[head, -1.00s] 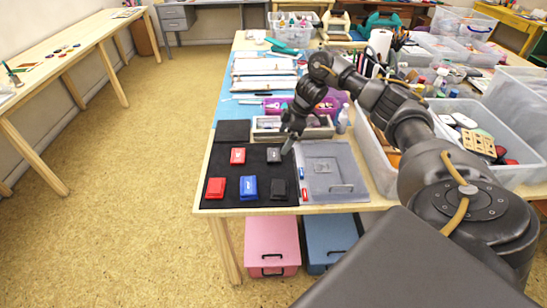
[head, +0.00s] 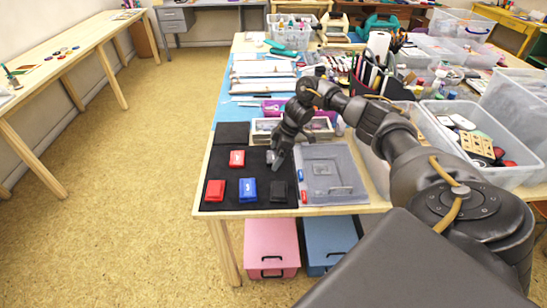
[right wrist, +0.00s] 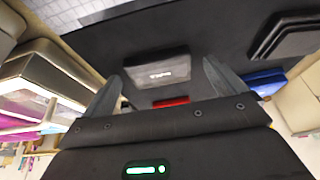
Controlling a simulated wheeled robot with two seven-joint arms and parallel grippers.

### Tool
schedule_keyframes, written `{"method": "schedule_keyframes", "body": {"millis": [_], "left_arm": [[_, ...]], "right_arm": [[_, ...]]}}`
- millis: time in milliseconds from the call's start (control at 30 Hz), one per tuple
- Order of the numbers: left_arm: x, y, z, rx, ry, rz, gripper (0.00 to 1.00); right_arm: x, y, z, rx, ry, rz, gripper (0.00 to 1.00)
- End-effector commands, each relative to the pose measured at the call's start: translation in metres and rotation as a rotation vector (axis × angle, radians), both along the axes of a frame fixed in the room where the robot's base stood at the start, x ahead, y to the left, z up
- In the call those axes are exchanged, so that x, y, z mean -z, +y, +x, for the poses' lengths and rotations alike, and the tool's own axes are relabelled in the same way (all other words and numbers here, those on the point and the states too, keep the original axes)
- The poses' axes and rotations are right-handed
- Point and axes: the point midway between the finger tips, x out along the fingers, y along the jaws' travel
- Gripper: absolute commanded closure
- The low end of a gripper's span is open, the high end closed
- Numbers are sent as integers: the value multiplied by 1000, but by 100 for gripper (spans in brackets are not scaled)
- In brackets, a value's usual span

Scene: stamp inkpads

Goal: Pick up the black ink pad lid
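The black ink pad lid (right wrist: 158,71), dark grey with small white lettering, lies on the black mat (head: 228,205) and shows in the right wrist view. In the head view my gripper mostly hides it. My right gripper (head: 276,164) is open over it, one finger to either side of the lid in the right wrist view; I cannot tell whether they touch it. The black ink pad (head: 279,192) lies at the mat's front right. My left gripper is not in view.
A red lid (head: 237,158), a red pad (head: 215,191) and a blue pad (head: 248,188) lie on the mat. A clear grey tray (head: 345,190) adjoins it on the right. A box (head: 262,138) stands behind, and a clear bin (head: 440,125) to the right.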

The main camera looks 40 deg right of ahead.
Motion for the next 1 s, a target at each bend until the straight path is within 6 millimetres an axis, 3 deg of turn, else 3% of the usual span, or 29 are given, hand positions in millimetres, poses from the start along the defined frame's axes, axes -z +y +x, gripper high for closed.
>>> {"method": "schedule_keyframes", "body": {"millis": [33, 367, 733, 933, 1000], "left_arm": [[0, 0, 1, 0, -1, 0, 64], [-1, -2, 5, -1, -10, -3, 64], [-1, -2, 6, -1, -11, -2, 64], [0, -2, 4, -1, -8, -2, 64], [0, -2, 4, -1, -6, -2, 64]], "right_arm": [[0, 0, 0, 0, 0, 0, 10], [-1, 0, 0, 0, -1, 1, 51], [-8, 0, 1, -1, -3, 0, 51], [-35, -1, -1, -1, -4, -2, 51], [-47, -5, -13, -3, -3, -3, 51]]}}
